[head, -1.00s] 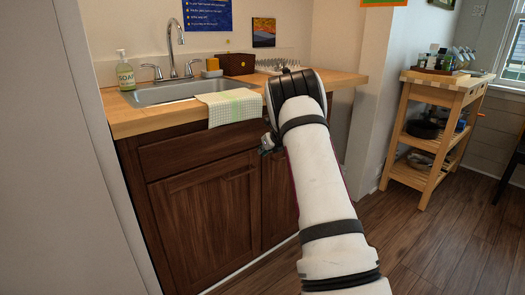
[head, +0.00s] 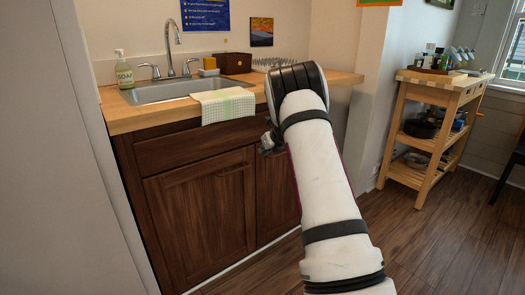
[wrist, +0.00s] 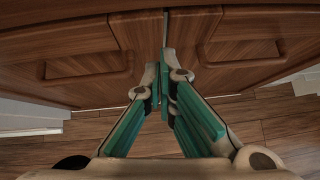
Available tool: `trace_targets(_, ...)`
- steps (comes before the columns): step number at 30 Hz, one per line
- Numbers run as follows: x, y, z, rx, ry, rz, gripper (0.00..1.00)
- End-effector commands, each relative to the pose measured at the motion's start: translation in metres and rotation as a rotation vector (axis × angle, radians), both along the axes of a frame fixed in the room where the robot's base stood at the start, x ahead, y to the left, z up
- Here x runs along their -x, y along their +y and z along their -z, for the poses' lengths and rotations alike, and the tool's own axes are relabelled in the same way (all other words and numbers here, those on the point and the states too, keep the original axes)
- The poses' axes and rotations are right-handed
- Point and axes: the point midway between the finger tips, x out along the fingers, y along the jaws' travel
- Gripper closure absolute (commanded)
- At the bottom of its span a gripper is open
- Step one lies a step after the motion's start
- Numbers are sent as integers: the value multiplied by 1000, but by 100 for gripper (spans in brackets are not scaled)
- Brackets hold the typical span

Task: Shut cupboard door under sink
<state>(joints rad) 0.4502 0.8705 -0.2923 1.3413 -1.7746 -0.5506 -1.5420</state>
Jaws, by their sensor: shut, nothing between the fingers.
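The cupboard under the sink has two dark wood doors, the left door (head: 200,215) and the right door (head: 275,190), below a wide drawer-like panel (head: 200,145). In the head view the left door looks flush, and my arm hides much of the right one. My gripper (head: 268,143) is in front of the right door's upper part. In the wrist view my gripper (wrist: 164,82) has its teal fingers together and empty, pointing at the seam between the left door (wrist: 75,50) and right door (wrist: 245,45). I cannot tell whether it touches either door.
A wooden counter (head: 125,118) above holds the sink (head: 170,92), a soap bottle (head: 123,70) and a towel (head: 225,106) hanging over the edge. A pale wall panel (head: 50,160) stands close on the left. A wooden cart (head: 435,92) stands at right, with clear floor (head: 435,245) before it.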

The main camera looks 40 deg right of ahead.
Motion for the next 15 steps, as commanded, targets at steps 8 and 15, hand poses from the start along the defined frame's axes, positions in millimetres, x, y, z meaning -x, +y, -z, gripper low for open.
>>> trace_targets(8, 29, 0, -27, -2, 2, 1, 100)
trace_targets(15, 55, -1, -51, 0, 1, 1, 100)
